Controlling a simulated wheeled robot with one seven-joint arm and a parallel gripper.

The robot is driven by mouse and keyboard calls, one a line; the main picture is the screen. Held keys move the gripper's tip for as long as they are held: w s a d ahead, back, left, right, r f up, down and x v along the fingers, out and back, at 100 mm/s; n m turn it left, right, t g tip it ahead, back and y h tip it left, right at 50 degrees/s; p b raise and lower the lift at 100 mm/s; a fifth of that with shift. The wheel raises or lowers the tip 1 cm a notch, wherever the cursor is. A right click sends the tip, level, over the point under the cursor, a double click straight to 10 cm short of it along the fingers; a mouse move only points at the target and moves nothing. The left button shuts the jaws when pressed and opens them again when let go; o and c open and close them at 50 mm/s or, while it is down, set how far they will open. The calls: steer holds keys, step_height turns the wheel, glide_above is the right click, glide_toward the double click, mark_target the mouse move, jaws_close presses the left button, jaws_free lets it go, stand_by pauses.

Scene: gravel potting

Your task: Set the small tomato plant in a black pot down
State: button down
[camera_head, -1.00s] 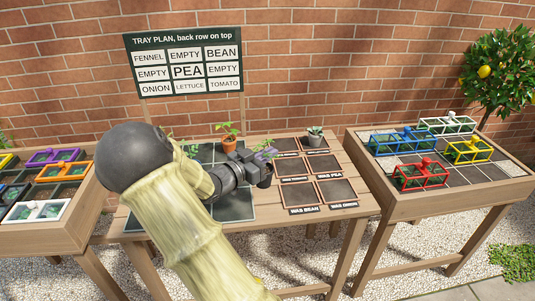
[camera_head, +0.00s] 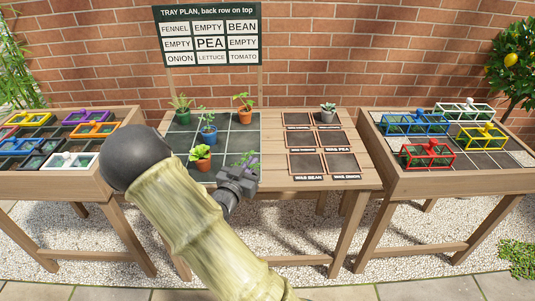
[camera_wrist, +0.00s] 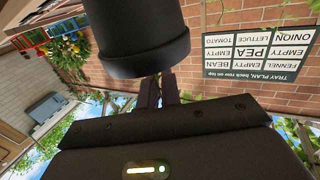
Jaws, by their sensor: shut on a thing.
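My gripper (camera_head: 250,177) is over the front right part of the dark gridded tray (camera_head: 183,136). It is shut on the black pot (camera_wrist: 136,35), which fills the top of the wrist view; the dark fingers (camera_wrist: 157,92) reach up to it. In the head view the plant's green and purplish leaves (camera_head: 245,160) show just above the gripper, and the pot itself cannot be told apart from the dark gripper. I cannot tell whether the pot's base touches the tray. The tray plan sign (camera_head: 210,35) reads TOMATO at bottom right.
On the tray stand a spiky plant (camera_head: 180,108), a blue pot (camera_head: 208,136), an orange pot (camera_head: 243,116) and a leafy plant in an orange pot (camera_head: 200,158). A small grey-potted plant (camera_head: 327,114) stands right. Side tables hold coloured frames, including a red one (camera_head: 427,156).

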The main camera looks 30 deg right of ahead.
steer(key=w+a+f+n+t+y, duration=0.1)
steer(key=a+f+n+t+y, duration=0.2)
steer(key=a, duration=0.5)
steer(key=w+a+f+n+t+y, duration=0.1)
steer(key=a+f+n+t+y, duration=0.3)
steer(key=a+f+y, duration=0.2)
step_height(320, 180, down, 3)
steer(key=shift+w+a+f+n+y, duration=0.1)
steer(key=shift+w+a+n+y, duration=0.3)
steer(key=shift+a, duration=0.8)
